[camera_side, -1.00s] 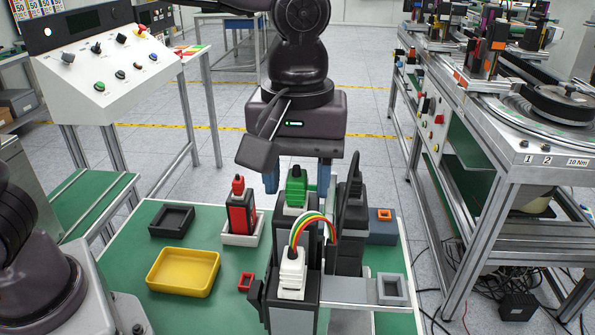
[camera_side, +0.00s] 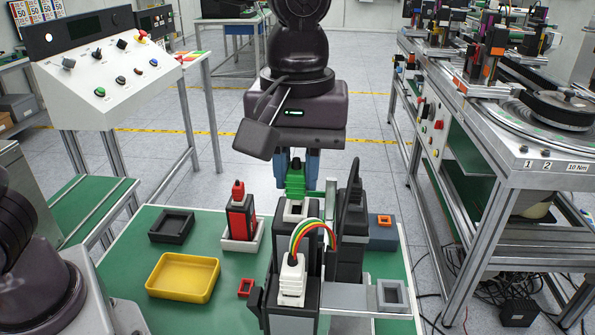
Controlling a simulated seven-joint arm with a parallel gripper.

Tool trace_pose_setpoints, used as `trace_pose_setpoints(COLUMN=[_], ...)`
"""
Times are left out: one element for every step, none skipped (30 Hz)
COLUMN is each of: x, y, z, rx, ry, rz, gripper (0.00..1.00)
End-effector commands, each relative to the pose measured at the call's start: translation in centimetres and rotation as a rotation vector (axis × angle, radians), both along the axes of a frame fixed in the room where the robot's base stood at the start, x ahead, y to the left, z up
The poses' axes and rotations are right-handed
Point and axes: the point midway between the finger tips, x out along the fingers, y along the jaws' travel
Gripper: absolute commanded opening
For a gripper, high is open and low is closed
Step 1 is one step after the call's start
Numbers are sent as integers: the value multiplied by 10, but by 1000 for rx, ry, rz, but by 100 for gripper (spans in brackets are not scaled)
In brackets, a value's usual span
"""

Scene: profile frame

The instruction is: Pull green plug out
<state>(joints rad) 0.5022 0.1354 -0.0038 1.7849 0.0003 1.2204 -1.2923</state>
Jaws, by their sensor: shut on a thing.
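My gripper (camera_side: 297,176) hangs over the middle of the work area, its blue fingers closed on the green plug (camera_side: 295,181). The plug is upright, directly above the white-topped socket (camera_side: 296,217) on the dark block. The dark opening of the socket shows just below the plug. The plug looks raised, but the view does not show clearly whether its lower end is fully free of the socket.
A white plug (camera_side: 291,283) with a looped coloured cable stands in front. A tall black connector (camera_side: 352,215) is close on the right. A red plug (camera_side: 240,215), yellow tray (camera_side: 183,296) and black tray (camera_side: 172,240) are left. A grey bracket (camera_side: 350,297) juts right.

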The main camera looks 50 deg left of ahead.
Motion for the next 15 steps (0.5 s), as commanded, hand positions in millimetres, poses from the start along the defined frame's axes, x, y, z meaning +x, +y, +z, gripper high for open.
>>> trace_pose_setpoints(x=[0,0,0,0,0,0,0,0,0,0,0,0,0,0,0], y=[0,0,0,0,0,0,0,0,0,0,0,0,0,0,0], z=[2,2,3,3,3,3,3,3,3,3,3,3,4,4,6], rx=[-1,0,0,0,0,1,1,0,0,0,0,0,0,0,-1], ry=[-1,0,0,0,0,1,1,0,0,0,0,0,0,0,-1], rz=[0,0,0,0,0,0,0,0,0,0,0,0,0,0,0], gripper=[0,0,0,0,0,0,0,0,0,0,0,0,0,0,0])
